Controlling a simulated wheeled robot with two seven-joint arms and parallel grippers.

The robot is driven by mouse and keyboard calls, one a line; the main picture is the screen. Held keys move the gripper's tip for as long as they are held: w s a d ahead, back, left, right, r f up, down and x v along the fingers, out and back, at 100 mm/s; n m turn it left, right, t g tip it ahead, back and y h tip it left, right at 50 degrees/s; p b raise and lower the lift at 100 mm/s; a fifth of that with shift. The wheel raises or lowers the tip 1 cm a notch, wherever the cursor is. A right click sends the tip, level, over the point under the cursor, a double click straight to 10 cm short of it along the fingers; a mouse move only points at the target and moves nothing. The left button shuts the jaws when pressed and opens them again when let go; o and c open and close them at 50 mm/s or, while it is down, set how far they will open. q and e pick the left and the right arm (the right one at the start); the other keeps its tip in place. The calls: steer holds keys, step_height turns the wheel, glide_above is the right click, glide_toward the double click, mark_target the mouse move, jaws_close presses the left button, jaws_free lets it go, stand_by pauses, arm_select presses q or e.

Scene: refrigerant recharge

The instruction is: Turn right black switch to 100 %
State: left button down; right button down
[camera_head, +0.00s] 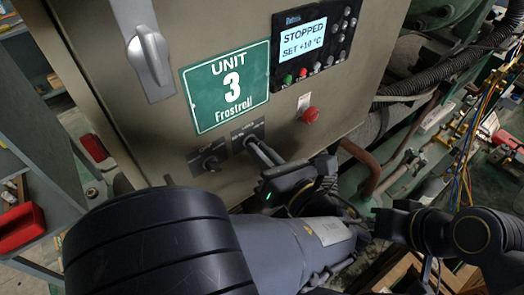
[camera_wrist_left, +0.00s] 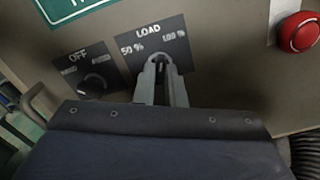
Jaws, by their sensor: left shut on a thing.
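The right black switch (camera_wrist_left: 159,66) sits on a dark plate marked LOAD, with 50 % at its left and 100 % at its right. My left gripper (camera_wrist_left: 160,62) is shut on this switch, and its two grey fingers hide most of the knob, so I cannot read its exact setting. In the head view, the left gripper (camera_head: 251,143) reaches the LOAD plate (camera_head: 240,130) from the lower right. The left black switch (camera_wrist_left: 94,83), marked OFF, is beside it and untouched.
A red button (camera_head: 310,115) is right of the switches. Above are the green UNIT 3 sign (camera_head: 227,87) and a display (camera_head: 303,42) reading STOPPED, SET +10 °C. A grey handle (camera_head: 150,55) is at upper left. My right arm (camera_head: 465,233) is at the right, over pipes and cables.

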arm_select(q)
steer(key=shift+f, duration=0.1)
steer(key=m, duration=0.3)
steer(key=shift+m, duration=0.4)
steer(key=c, duration=1.6)
jaws_free()
